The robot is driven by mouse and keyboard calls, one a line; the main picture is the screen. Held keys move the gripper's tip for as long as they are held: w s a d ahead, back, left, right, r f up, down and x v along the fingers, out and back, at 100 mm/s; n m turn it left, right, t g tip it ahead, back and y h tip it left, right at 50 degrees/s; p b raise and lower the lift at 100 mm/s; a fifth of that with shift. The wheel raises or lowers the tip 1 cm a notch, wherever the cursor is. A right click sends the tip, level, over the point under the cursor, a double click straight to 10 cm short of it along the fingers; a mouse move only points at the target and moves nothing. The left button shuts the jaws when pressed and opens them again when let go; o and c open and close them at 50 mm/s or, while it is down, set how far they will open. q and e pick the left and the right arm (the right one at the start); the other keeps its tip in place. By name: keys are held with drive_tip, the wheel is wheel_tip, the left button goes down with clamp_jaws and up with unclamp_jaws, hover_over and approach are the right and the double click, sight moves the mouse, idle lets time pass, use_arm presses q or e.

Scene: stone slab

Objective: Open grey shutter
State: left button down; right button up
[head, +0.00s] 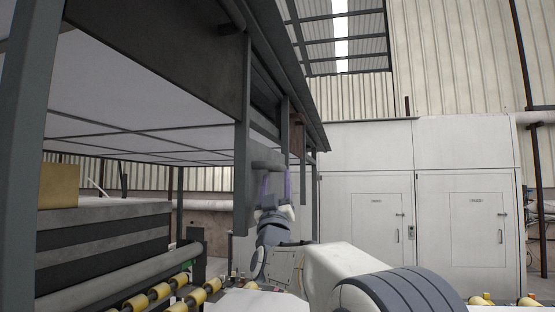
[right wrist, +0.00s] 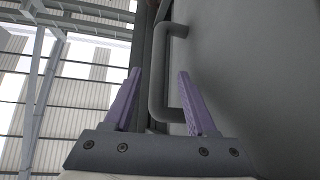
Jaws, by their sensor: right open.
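The grey shutter (right wrist: 260,75) fills the right side of the right wrist view as a plain flat panel. Its grey bar handle (right wrist: 158,85) is bent at both ends and stands off the panel. My right gripper (right wrist: 158,85) is open, with one purple finger on each side of the handle's bar in that picture; I see no clear contact. In the head view my right gripper (head: 276,186) points up, just below a grey bar (head: 268,155) by the frame's post. The shutter face is seen too edge-on there to make out. My left gripper is out of view.
A dark metal frame with a roof beam (head: 262,40) and a post (head: 243,150) stands left of my right arm. Below are a stone slab stack (head: 100,212) and yellow rollers (head: 160,291). White cabinets (head: 365,200) stand behind at the right.

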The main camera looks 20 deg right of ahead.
sight(277, 169)
drive_tip(key=p+x, duration=0.2)
drive_tip(key=x, duration=0.2)
drive_tip(key=shift+r, duration=0.25)
drive_tip(key=shift+w+d+r+p, duration=0.25)
drive_tip(key=shift+w+p, duration=0.15)
drive_tip(key=shift+p, duration=0.15)
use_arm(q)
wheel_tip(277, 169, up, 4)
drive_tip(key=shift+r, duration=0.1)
use_arm(e)
clamp_jaws()
idle(0.5)
